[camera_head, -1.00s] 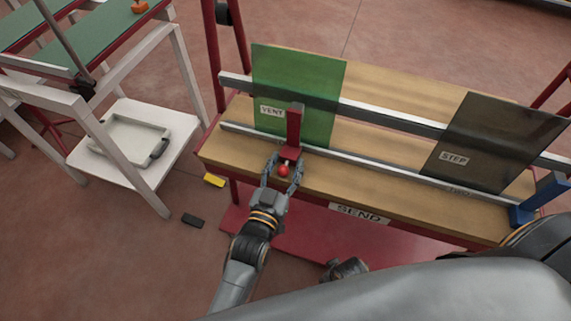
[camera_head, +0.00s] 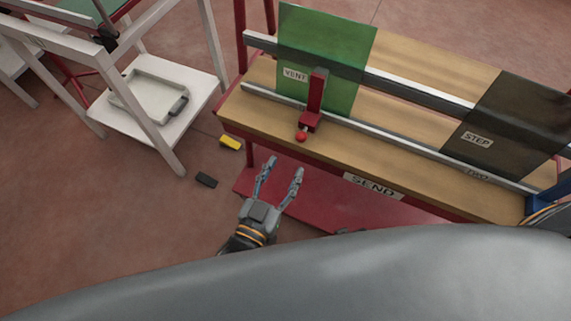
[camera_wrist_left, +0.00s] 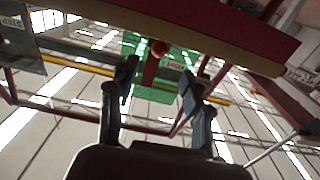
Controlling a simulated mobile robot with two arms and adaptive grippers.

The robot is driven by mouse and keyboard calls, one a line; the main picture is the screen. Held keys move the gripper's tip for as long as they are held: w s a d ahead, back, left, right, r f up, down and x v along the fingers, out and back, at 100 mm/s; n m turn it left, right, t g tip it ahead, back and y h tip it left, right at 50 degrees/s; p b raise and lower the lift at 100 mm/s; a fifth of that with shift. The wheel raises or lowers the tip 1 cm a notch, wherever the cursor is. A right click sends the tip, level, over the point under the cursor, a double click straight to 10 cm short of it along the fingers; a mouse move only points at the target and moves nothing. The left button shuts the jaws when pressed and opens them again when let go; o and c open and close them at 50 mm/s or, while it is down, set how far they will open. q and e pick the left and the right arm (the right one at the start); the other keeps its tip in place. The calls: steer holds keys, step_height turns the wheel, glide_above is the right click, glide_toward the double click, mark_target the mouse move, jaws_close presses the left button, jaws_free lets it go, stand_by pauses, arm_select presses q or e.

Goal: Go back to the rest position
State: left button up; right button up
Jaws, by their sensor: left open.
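My left gripper (camera_head: 280,181) is open and empty, in front of the wooden bench (camera_head: 430,168) and apart from it. In the left wrist view its two fingers (camera_wrist_left: 160,95) stand apart with nothing held between them. A red clamp (camera_head: 315,100) with a red ball knob (camera_head: 301,137) stands on the bench rail at the lower edge of the green VENT glass (camera_head: 335,50). The knob also shows in the left wrist view (camera_wrist_left: 159,47), beyond the fingers. My right gripper is not in view.
A dark STEP glass (camera_head: 515,115) stands at the right, near a blue clamp (camera_head: 540,203). A white stand (camera_head: 205,85) with a tray (camera_head: 118,93) is at the left. A yellow block (camera_head: 230,143) and a black block (camera_head: 206,180) lie on the floor. My grey body fills the bottom.

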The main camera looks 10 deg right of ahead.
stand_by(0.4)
arm_select(q)
steer(key=s+a+f+n+g+y, duration=0.25)
steer(key=a+f+g+y, duration=0.2)
steer(key=a+f, duration=0.75)
steer(key=s+a+f+n+g+y, duration=0.1)
steer(key=s+a+f+g+y, duration=0.5)
steer(key=f, duration=1)
steer(key=s+a+f+n+g, duration=0.2)
steer(key=s+a+f, duration=0.3)
steer(key=a, duration=0.4)
steer(key=s+a+r+g+p, duration=0.1)
steer(key=s+a+p, duration=0.1)
steer(key=s+p, duration=1.3)
steer(key=shift+a+r+m+p, duration=0.2)
steer(key=shift+r+m+p, duration=0.05)
steer(key=shift+m+p, duration=0.1)
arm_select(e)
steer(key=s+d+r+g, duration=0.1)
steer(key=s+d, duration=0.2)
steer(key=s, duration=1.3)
